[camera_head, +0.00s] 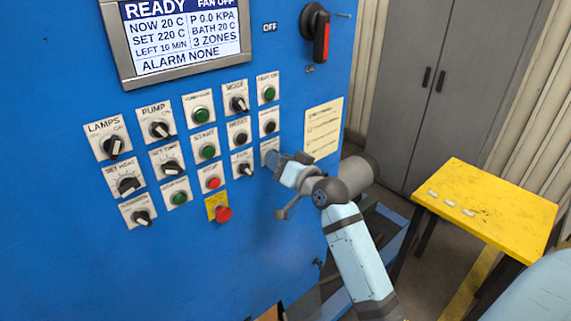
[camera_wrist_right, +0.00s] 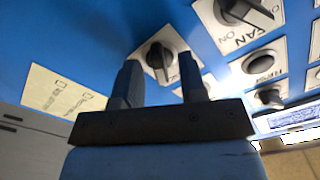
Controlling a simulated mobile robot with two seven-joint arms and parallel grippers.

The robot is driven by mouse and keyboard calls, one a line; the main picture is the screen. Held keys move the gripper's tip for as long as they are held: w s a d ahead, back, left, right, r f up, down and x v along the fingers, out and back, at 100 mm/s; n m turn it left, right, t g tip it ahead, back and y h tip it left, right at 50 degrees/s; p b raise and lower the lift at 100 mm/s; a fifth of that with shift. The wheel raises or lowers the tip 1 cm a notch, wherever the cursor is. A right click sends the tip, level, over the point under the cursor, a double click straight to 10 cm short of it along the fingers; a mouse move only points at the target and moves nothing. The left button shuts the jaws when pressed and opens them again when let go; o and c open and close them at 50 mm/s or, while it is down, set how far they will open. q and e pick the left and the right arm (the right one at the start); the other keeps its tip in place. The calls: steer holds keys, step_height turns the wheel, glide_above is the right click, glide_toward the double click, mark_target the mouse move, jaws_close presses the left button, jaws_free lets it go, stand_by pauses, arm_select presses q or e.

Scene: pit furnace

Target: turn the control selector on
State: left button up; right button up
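The blue control panel (camera_head: 80,220) carries several labelled knobs and buttons. My right gripper (camera_head: 273,160) is at the lower right of this group, over a white plate (camera_head: 265,147) whose knob it hides in the head view. In the right wrist view, my right gripper (camera_wrist_right: 158,76) is open. A black selector knob (camera_wrist_right: 158,52) on a white plate shows between and just beyond its fingertips; contact cannot be told. That knob's label is not readable, so I cannot confirm which one is the control selector. The FAN knob (camera_head: 245,169) is just left of the gripper. My left gripper is not in view.
A red emergency button (camera_head: 222,213) on a yellow plate is below left of the gripper. A red-handled main switch (camera_head: 321,38) is above. A yellow table (camera_head: 500,208) stands at right, grey cabinets (camera_head: 410,90) behind. A paper notice (camera_head: 323,130) is beside the gripper.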

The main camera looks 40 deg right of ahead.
steer(key=s+d+b, duration=0.1)
steer(key=s+b, duration=0.2)
steer(key=s, duration=1)
steer(key=shift+s, duration=0.4)
